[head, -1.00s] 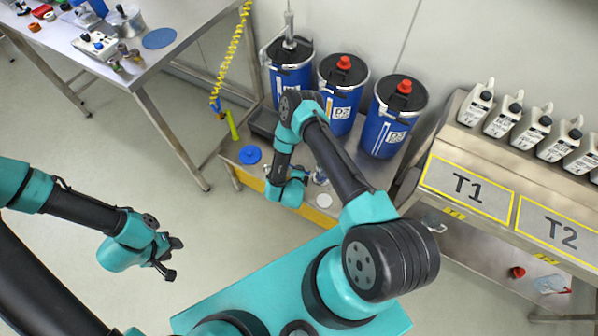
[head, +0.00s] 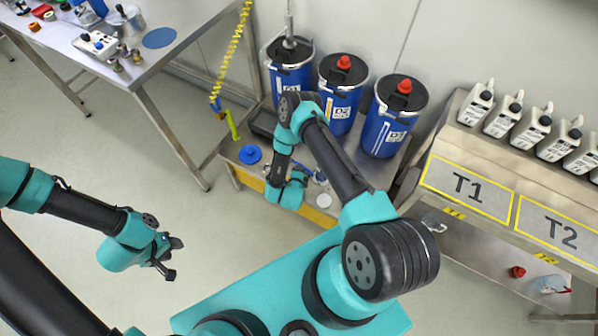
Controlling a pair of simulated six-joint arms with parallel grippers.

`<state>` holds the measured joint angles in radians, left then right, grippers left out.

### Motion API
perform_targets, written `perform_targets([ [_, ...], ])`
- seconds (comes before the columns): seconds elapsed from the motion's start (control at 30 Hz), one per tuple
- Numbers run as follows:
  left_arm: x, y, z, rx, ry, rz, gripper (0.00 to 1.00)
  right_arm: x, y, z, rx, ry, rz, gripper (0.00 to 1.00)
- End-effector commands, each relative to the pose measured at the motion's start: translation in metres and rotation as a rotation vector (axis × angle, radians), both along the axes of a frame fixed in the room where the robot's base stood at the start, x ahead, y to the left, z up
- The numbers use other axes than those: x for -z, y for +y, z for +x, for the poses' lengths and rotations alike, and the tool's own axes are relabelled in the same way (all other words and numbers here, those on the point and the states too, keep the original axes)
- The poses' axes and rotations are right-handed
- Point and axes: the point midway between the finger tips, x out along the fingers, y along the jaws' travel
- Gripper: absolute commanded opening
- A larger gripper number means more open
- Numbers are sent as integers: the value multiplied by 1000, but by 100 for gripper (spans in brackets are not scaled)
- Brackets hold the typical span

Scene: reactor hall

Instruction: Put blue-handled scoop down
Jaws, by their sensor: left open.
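My right arm reaches over the low bench (head: 240,176) below the blue drums, and its gripper (head: 305,176) is low near the bench top, largely hidden by my own wrist. A small blue strip, likely the handle of the blue-handled scoop (head: 314,175), shows just beside that gripper. The rest of the scoop is too small and covered to make out. I cannot tell whether the jaws touch it. My left gripper (head: 173,258) is open and empty above the bare floor, far from the bench.
White bottles (head: 502,116) stand on the T1/T2 station at right. A steel table (head: 185,22) is upper left.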

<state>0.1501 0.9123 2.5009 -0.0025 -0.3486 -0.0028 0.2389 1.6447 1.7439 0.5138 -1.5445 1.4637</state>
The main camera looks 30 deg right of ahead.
Motion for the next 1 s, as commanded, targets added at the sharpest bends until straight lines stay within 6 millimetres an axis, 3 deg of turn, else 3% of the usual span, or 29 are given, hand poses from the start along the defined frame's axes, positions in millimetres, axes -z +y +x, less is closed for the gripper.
perform_targets([
  [0.6, 0, 0, 0, 0, 0, 0, 43, -46, 57, -71, -4, 2, 1, 27],
  [1.0, 0, 0, 0, 0, 0, 0, 43, -52, 63, -80, 0, 0, 0, 27],
])
